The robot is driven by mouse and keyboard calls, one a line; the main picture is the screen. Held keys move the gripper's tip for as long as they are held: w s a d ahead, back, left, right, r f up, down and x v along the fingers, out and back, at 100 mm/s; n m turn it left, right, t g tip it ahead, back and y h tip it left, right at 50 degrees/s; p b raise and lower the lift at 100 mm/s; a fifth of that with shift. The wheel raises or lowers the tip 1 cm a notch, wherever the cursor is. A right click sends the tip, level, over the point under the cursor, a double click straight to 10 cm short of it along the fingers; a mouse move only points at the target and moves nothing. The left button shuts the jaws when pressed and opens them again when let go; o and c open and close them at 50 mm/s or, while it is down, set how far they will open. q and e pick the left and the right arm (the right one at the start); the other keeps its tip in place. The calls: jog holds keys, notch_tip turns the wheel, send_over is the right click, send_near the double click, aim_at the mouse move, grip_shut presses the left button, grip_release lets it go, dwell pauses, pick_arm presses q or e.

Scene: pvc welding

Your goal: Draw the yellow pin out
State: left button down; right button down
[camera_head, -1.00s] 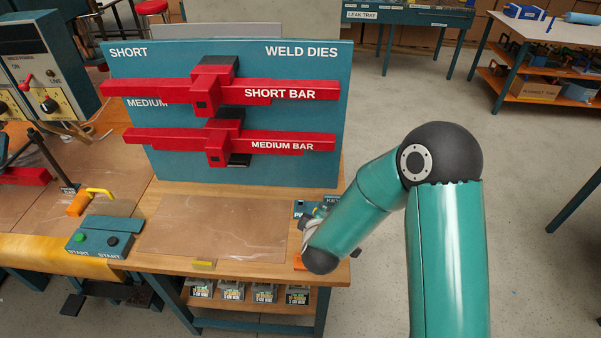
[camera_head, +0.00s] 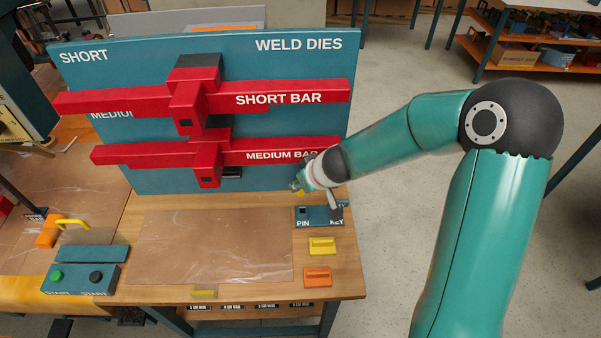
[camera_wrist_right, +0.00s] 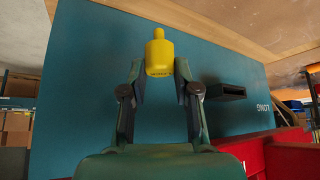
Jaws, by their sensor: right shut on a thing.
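The yellow pin (camera_wrist_right: 159,52) is between the fingertips of my right gripper (camera_wrist_right: 160,75) in the right wrist view, and the gripper is shut on it. In the head view my right gripper (camera_head: 302,180) is in front of the lower right of the teal die board. A small bit of the yellow pin (camera_head: 299,192) shows below the fingers there. The pin is clear of the teal block (camera_head: 320,217) marked PIN and KEY, which stands on the bench below. My left gripper is not in view.
The teal board (camera_head: 105,180) carries the red short bar (camera_head: 280,98) and medium bar (camera_head: 270,156). A yellow handled piece (camera_head: 322,246) and an orange one (camera_head: 317,277) lie by the bench's right edge. A box with START buttons (camera_head: 80,278) stands left. The brown mat (camera_head: 215,245) is clear.

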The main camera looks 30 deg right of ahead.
jog(key=shift+a+r, duration=0.1)
jog(key=shift+s, duration=0.15)
jog(key=shift+s+d+r, duration=0.1)
jog(key=shift+s+d, duration=0.05)
jog(key=shift+d, duration=0.15)
notch_tip(320, 180, down, 6)
jog(key=b, duration=0.5)
jog(key=shift+r, duration=0.1)
jog(key=shift+r+p, duration=0.1)
jog(key=shift+p, duration=0.35)
dwell(1.4)
jog(key=shift+f+b, duration=1.4)
jog(key=shift+f, duration=0.3)
jog(key=c, duration=0.8)
grip_release()
jog(key=shift+o, duration=0.2)
